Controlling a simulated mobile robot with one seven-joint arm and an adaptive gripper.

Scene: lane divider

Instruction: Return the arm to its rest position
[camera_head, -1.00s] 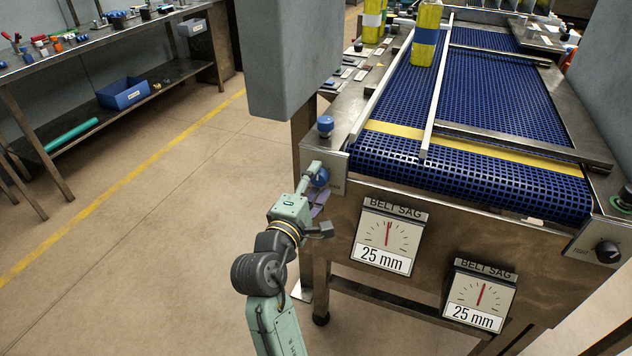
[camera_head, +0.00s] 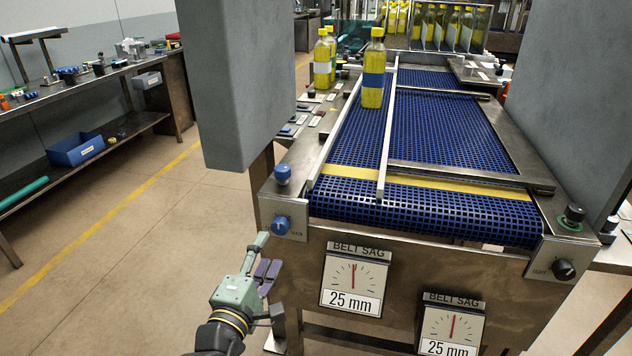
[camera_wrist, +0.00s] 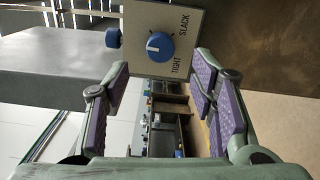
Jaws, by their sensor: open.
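My gripper (camera_head: 264,262) is at the lower left of the conveyor in the head view, just in front of its left corner plate. In the wrist view its purple-padded fingers (camera_wrist: 160,108) are spread apart with nothing between them. The blue tension knob (camera_head: 281,225) on the corner plate is apart from the fingers. The knob (camera_wrist: 160,47) shows in the wrist view beyond the fingertips, on a plate marked TIGHT and SLACK. The two belt sag gauges (camera_head: 353,283) and (camera_head: 452,325) on the conveyor front both read 25 mm.
A blue mesh belt (camera_head: 430,206) carries a metal lane divider (camera_head: 389,135) and a yellow bottle (camera_head: 373,75). A grey column (camera_head: 232,90) stands left of the conveyor. A workbench (camera_head: 90,75) is at far left. The floor (camera_head: 140,230) between is clear.

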